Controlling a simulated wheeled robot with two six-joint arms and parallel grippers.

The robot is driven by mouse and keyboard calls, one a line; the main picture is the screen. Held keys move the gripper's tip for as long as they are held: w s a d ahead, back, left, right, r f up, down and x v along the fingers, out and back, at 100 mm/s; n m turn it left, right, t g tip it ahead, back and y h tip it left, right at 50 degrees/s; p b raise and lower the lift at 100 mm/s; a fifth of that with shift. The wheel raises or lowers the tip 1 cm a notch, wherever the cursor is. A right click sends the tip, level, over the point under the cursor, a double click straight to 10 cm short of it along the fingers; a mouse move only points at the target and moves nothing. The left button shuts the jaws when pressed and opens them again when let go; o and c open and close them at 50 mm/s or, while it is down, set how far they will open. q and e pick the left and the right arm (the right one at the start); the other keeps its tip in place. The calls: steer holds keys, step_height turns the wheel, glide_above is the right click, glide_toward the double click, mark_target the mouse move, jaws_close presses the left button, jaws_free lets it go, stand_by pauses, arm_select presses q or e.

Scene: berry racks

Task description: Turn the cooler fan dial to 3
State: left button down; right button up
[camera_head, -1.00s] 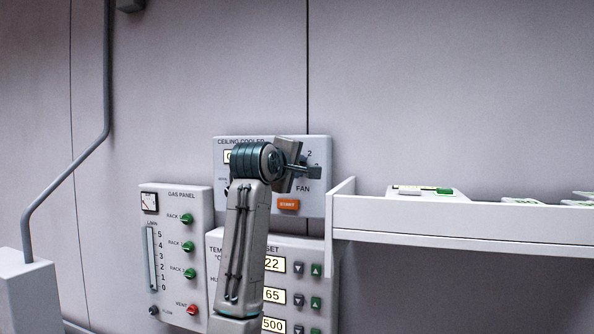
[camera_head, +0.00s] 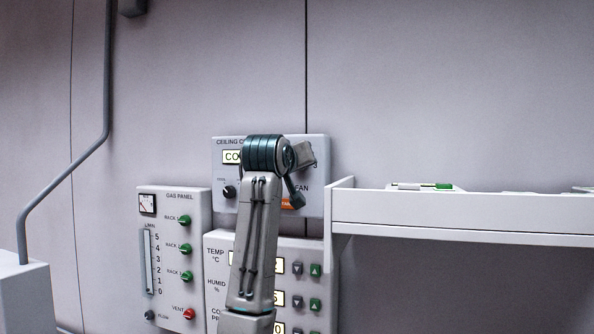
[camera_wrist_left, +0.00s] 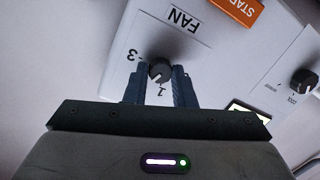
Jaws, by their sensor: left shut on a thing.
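The ceiling cooler panel (camera_head: 318,207) is on the wall, partly covered by my left arm in the head view. In the left wrist view the black fan dial (camera_wrist_left: 160,69) sits below the upside-down FAN label. My left gripper (camera_wrist_left: 160,87) has its fingers on either side of the dial and is shut on it. A 3 is printed to the left of the dial and a 1 below it. The dial's white mark points down and slightly left, towards the 1. In the head view my left gripper (camera_head: 296,185) is tilted and the dial is hidden. My right gripper is not in view.
An orange START button (camera_wrist_left: 236,12) and a second black knob (camera_wrist_left: 303,81) are on the same panel. The gas panel (camera_head: 175,290) is to the left and a setpoint panel (camera_head: 218,245) below. A white shelf (camera_head: 450,212) stands close on the right.

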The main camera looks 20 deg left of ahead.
arm_select(q)
steer(key=shift+d+f+m+t+y+b, duration=0.2)
steer(key=shift+m+b, duration=0.7)
steer(key=shift+m, duration=1.15)
steer(key=shift+a+f+m+t+y+b, duration=0.2)
steer(key=shift+m+b, duration=0.7)
steer(key=shift+m, duration=1.2)
steer(key=shift+d+m+t+y+b, duration=0.1)
steer(key=shift+m+y+b, duration=0.2)
steer(key=shift+m+b, duration=1.2)
steer(key=shift+m+p, duration=0.55)
steer(key=shift+m, duration=0.2)
steer(key=c, duration=1.2)
jaws_free()
steer(key=shift+r, duration=0.15)
